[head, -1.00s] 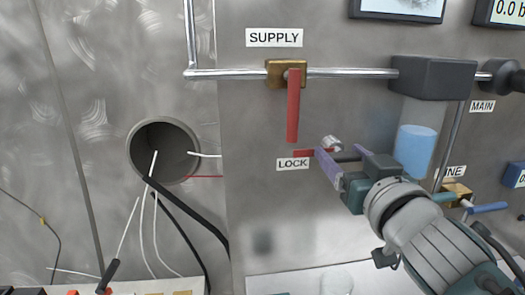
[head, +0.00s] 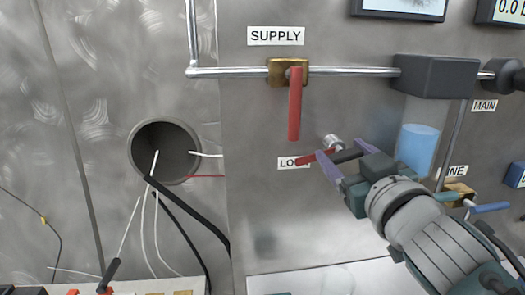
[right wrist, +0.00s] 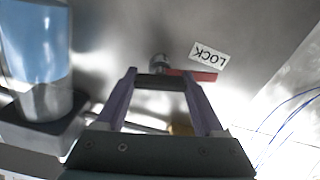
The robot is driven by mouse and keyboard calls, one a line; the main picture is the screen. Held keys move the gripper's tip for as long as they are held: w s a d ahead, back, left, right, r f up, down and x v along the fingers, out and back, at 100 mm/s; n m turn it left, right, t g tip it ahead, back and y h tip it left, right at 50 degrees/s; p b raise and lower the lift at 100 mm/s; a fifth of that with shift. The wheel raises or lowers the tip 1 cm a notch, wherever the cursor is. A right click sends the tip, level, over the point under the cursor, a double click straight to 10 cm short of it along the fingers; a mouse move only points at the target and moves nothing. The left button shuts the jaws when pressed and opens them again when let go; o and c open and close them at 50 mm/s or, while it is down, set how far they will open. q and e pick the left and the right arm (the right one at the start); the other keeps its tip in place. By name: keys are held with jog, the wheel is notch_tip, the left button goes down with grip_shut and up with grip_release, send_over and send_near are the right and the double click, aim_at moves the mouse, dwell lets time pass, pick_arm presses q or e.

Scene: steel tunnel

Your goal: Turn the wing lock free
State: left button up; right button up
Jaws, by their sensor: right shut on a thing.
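The wing lock is a small bar with a red end (head: 309,159) and a black end (head: 348,156) on a silver hub (head: 332,142), on the steel panel below the red supply lever. The bar is slightly tilted, its red end lower at the left. My right gripper (head: 345,158) has its purple fingers on either side of the black end and is shut on the lock. In the right wrist view the black part (right wrist: 160,82) sits between the fingertips, and the red end (right wrist: 195,75) sticks out past one finger. My left gripper is not in view.
The LOCK label (head: 286,163) is partly covered by the red end. The red supply lever (head: 295,105) hangs down from a brass valve (head: 278,72) above. A blue cylinder (head: 416,148) is close to the gripper's right. A round hole (head: 150,140) with cables opens at the left.

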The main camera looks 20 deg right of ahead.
jog(key=n, duration=0.3)
jog(key=shift+n, duration=0.4)
jog(key=n+b, duration=0.1)
jog(key=n, duration=0.2)
jog(key=shift+a+n, duration=0.1)
jog(key=shift+n, duration=0.2)
jog(key=n, duration=0.3)
jog(key=shift+f+n, duration=0.1)
jog(key=shift+n, duration=0.2)
jog(key=n, duration=0.2)
jog(key=shift+n+b, duration=0.3)
jog(key=shift+n, duration=0.7)
jog(key=o, duration=1.4)
